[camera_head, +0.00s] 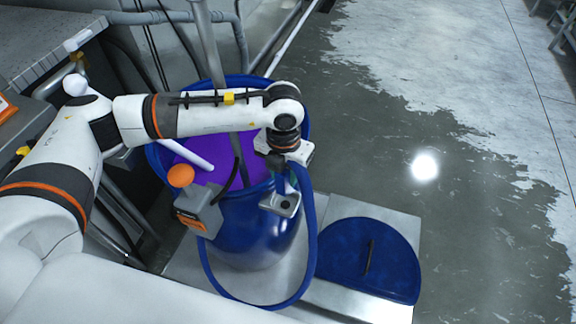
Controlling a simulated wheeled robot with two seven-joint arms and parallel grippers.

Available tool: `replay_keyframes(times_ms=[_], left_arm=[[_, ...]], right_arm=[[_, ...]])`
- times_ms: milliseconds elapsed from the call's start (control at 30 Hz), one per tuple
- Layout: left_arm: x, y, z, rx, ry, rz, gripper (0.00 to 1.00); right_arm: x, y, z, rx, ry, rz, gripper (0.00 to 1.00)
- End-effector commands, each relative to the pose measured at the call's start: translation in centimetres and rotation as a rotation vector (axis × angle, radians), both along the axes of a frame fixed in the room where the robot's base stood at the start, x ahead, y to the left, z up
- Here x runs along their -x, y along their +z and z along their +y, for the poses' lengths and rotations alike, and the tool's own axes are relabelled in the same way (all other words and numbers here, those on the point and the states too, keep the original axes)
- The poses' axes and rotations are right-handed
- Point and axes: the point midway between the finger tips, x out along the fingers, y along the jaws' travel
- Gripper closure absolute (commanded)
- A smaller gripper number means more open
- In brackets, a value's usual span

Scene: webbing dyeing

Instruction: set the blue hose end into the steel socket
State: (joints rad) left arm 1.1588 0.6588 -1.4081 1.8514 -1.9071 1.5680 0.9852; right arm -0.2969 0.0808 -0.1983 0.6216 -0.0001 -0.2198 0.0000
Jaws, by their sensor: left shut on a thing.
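My left gripper (284,160) is shut on the blue hose (310,228) near its end, above the near right rim of the blue barrel. The hose bends over from the gripper, drops and loops round the front of the barrel. The steel socket (282,204) is a small metal piece at the barrel's rim, just below the gripper. The hose end is mostly hidden by the gripper. It points down at the socket, and I cannot tell whether it is inside it or just above. My right gripper is not in view.
The blue barrel (252,234) holds purple liquid (252,146), with a pole standing in it. A grey box (198,212) with an orange knob (180,176) sits at its left rim. A dark blue lid (345,262) lies right. The wet floor (455,215) beyond is clear.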

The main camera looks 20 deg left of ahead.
Motion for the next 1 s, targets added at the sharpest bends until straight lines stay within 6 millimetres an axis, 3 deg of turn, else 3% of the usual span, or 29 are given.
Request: replay_keyframes(times_ms=[367,1000], left_arm=[[0.0,-1.0,-0.1,-0.001,0.057,0.0,0.97],[0.0,-5.5,-0.1,0.0,0.054,-0.001,0.97]], right_arm=[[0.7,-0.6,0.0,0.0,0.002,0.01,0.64],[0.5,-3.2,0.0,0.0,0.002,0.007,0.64]])
